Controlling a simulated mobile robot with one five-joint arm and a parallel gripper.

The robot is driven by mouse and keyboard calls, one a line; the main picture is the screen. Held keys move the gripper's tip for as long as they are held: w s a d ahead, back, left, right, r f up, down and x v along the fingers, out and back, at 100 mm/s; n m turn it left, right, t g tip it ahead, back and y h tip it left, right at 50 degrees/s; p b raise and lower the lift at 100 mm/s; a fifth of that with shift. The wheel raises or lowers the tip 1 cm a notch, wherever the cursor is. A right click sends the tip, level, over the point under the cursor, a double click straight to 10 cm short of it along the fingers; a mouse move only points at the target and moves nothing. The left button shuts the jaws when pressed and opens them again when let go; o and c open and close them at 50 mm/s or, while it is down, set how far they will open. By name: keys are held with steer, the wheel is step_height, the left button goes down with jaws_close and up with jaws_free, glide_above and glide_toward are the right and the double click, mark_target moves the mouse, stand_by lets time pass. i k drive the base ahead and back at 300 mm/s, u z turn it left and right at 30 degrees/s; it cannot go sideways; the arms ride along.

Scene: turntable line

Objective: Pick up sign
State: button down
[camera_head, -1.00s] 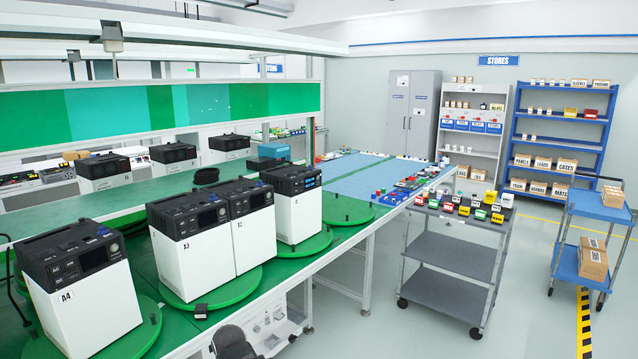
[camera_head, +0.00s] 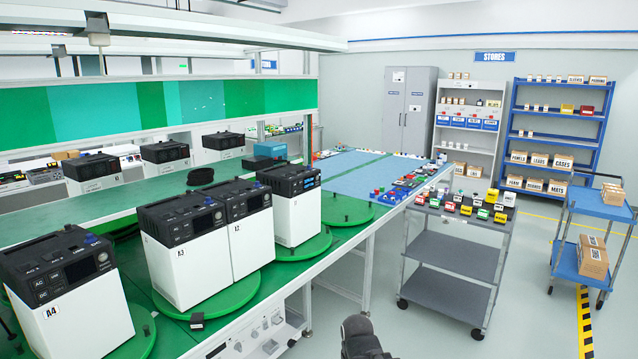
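Several small coloured pieces with label faces (camera_head: 466,209), in red, green, yellow, black and white, stand on the top of the grey trolley (camera_head: 458,231). They look like small signs, but their lettering is too small to read and I cannot tell which one is meant. The dark end of my arm with my gripper (camera_head: 362,338) shows at the bottom edge, left of the trolley and well apart from the pieces. Its fingers cannot be made out, and nothing is seen held. A blue wall sign (camera_head: 495,57) reading STORES hangs at the back.
The green bench (camera_head: 215,285) on the left carries white-and-black units (camera_head: 180,250) on green turntables. A blue cart (camera_head: 598,205) with cartons stands at the right. Shelves (camera_head: 560,125) and a grey cabinet (camera_head: 408,110) line the back. The floor between bench and trolley is clear.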

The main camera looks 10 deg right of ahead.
mark_target(449, 207)
steer(key=i, duration=0.95)
steer(key=z, duration=1.15)
